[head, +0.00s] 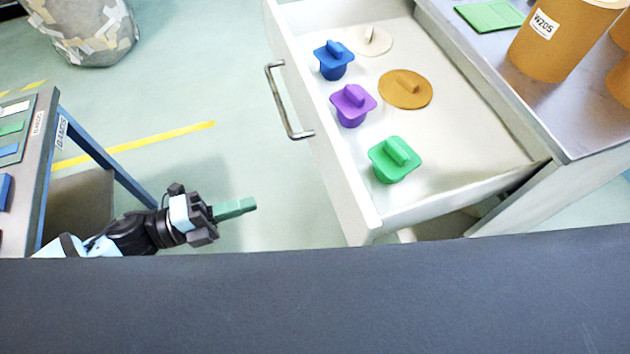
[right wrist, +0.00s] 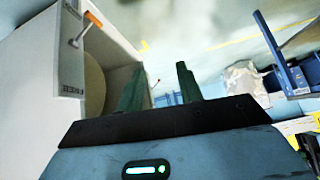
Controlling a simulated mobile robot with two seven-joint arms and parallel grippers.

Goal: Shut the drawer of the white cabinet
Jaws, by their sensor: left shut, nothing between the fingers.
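The drawer (head: 345,160) of the white cabinet (head: 540,190) stands pulled well out to the left. Its metal bar handle (head: 288,102) is on the drawer's front. In the drawer lie a blue lid (head: 334,62), a purple lid (head: 351,105), a green lid (head: 393,160), an ochre disc (head: 405,90) and a cream disc (head: 372,40). My left gripper (head: 250,204) is shut and empty, left of and below the drawer front, not touching it. My right gripper (right wrist: 160,82) shows only in the right wrist view, fingers apart, nothing between them.
Ochre kraft rolls (head: 560,45) and a green pad (head: 490,15) are on the cabinet's grey top. A table with coloured pieces (head: 30,150) stands at the left. A patterned bin (head: 85,30) is at the upper left. The floor before the drawer is clear.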

